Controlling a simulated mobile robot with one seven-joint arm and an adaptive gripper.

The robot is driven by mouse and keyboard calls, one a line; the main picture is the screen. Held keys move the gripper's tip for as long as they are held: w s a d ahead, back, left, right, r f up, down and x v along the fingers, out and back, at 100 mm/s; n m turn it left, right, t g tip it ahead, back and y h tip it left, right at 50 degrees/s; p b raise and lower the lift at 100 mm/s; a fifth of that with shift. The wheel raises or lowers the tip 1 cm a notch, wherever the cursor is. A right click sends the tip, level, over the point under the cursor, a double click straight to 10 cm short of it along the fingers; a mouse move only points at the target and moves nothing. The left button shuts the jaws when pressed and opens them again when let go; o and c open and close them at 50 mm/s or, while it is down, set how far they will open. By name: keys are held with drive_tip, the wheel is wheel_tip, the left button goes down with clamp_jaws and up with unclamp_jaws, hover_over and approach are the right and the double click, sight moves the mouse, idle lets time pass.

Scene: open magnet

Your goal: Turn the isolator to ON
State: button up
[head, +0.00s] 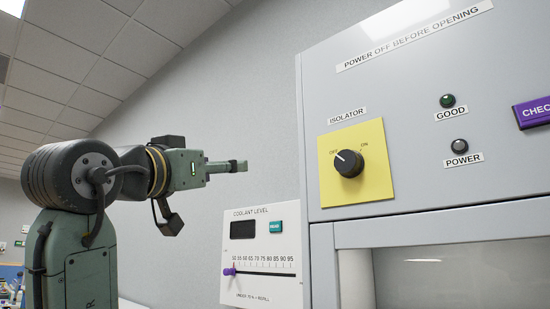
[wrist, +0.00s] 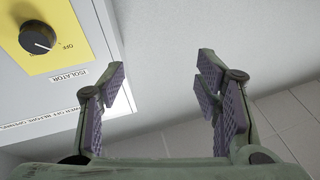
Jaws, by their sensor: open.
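The isolator (head: 349,164) is a black rotary knob on a yellow plate (head: 375,192) on the grey cabinet front. Its white pointer line aims up and left, toward OFF; ON is printed at the upper right. In the wrist view the knob (wrist: 36,40) is at the upper left, seen rotated. My gripper (head: 243,166) is left of the knob in the head view, apart from it. In the wrist view my gripper (wrist: 160,85) has its purple-padded fingers wide apart with nothing between them.
Right of the isolator are a green GOOD lamp (head: 447,101), a dark POWER lamp (head: 460,146) and a purple CHECK label (head: 533,112). Below left is a coolant level panel (head: 262,257) with a purple slider knob (head: 230,272). Open air lies between my gripper and the cabinet.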

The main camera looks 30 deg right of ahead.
sight(344, 163)
drive_tip(key=s+d+r+m+g, duration=0.2)
drive_tip(key=s+d+m+g, duration=0.4)
drive_tip(key=s+d, duration=0.5)
drive_tip(key=shift+n+g, duration=0.5)
drive_tip(key=shift+g, duration=0.2)
drive_tip(key=p+x, duration=0.1)
drive_tip(key=x, duration=0.2)
drive_tip(key=p+x, duration=0.1)
drive_tip(key=x, duration=0.2)
drive_tip(key=p+x, duration=0.1)
drive_tip(key=x, duration=0.2)
drive_tip(key=shift+s+d+f, duration=0.2)
drive_tip(key=shift+s+f, duration=0.05)
drive_tip(key=shift+s, duration=0.05)
drive_tip(key=shift+c, duration=0.2)
drive_tip(key=c, duration=1.1)
